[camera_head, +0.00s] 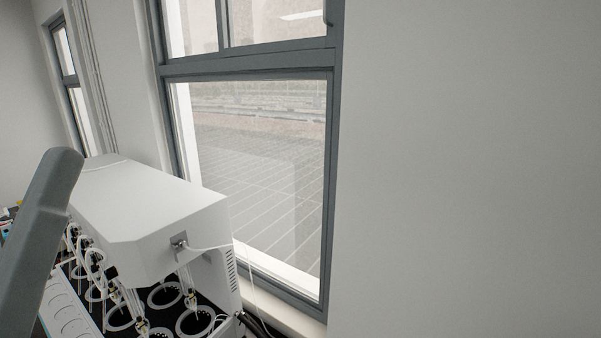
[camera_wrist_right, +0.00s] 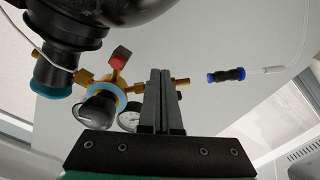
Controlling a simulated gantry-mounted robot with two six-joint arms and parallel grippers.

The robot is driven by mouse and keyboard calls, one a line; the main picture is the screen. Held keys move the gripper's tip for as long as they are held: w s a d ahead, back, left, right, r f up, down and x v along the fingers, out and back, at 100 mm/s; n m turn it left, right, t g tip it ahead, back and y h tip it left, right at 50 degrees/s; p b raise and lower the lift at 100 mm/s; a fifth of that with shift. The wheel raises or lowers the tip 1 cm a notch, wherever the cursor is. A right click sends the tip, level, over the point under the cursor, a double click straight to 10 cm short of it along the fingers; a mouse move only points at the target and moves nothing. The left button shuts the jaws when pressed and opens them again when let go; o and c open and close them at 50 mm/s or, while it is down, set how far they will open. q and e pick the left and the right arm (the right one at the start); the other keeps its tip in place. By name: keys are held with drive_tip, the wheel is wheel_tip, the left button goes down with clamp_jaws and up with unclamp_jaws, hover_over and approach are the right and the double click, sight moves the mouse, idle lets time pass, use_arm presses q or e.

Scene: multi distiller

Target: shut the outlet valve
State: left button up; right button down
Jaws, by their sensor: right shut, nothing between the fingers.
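In the right wrist view a brass valve assembly (camera_wrist_right: 137,88) carries a red block-shaped part (camera_wrist_right: 120,57), a dark rounded knob (camera_wrist_right: 98,105) with a pale blue ring, and a round gauge (camera_wrist_right: 129,118). I cannot tell from the picture which part is the outlet valve's handle. My right gripper (camera_wrist_right: 161,72) is shut and empty, its upright fingers overlapping the brass stem in the picture and partly hiding it and the gauge. Whether they touch it is unclear. My left gripper is not in view.
A black cylinder-like body (camera_wrist_right: 70,35) with a teal ring is at upper left in the wrist view. A black-and-blue connector (camera_wrist_right: 226,75) with a clear tube is at right. The head view shows the white distiller (camera_head: 150,215), glass rings below it, and a window (camera_head: 255,180).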

drive_tip(key=shift+w+a+r+p, duration=0.35)
drive_tip(key=shift+a+p, duration=0.1)
drive_tip(key=shift+p, duration=1.05)
idle(1.3)
drive_tip(key=shift+w+a+f+p, duration=0.25)
drive_tip(key=shift+a+f+p, duration=0.15)
drive_tip(key=shift+p, duration=0.85)
drive_tip(key=shift+w+a+p, duration=0.1)
drive_tip(key=shift+a+p, duration=0.1)
drive_tip(key=shift+p, duration=0.15)
drive_tip(key=shift+f, duration=0.15)
drive_tip(key=v, duration=0.6)
drive_tip(key=shift+f, duration=0.3)
